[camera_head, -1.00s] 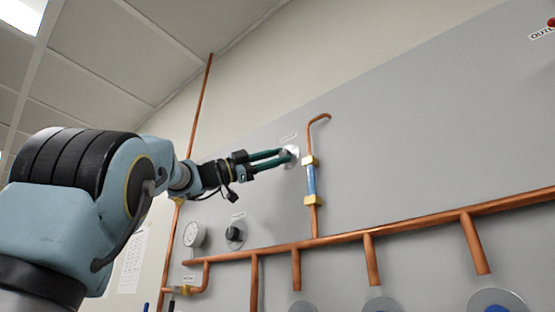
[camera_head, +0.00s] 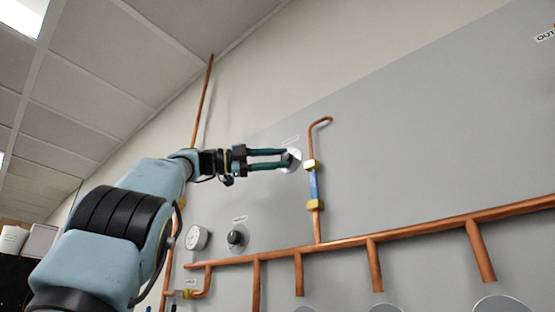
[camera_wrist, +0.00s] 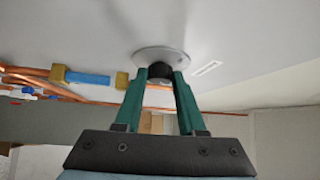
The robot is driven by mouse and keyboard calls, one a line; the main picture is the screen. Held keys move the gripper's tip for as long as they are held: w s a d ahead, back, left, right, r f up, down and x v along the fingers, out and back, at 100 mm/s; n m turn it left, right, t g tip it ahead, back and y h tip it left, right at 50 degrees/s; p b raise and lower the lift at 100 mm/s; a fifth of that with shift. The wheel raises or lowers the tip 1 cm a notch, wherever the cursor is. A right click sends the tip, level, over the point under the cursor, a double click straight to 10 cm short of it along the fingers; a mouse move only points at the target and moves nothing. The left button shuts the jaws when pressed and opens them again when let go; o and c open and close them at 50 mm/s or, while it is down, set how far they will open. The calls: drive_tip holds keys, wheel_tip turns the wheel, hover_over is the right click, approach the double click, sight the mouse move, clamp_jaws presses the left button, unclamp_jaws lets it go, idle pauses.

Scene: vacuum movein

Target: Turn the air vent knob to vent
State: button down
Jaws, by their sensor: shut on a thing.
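The air vent knob (camera_wrist: 160,70) is a black round knob on a pale round plate (camera_wrist: 147,54), fixed to the grey panel. In the head view the plate (camera_head: 295,159) is just left of the hooked copper pipe, below a small label too blurred to read. My gripper (camera_head: 289,159) reaches it from the left with green fingers. In the wrist view my gripper (camera_wrist: 160,77) has one fingertip on each side of the knob and is shut on it. The fingers hide the knob's sides. Its pointer marking cannot be seen.
The hooked copper pipe with a blue section (camera_head: 314,186) and brass fittings stands close right of the knob. A gauge (camera_head: 196,238) and another black knob (camera_head: 236,238) sit lower left. A long copper pipe (camera_head: 420,223) with several branches runs below.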

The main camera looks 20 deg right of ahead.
drive_tip(key=shift+f, duration=0.1)
drive_tip(key=c, duration=0.5)
unclamp_jaws()
drive_tip(key=b+v, duration=0.1)
drive_tip(key=v, duration=0.9)
drive_tip(key=shift+a, duration=0.35)
drive_tip(key=shift+w, duration=0.15)
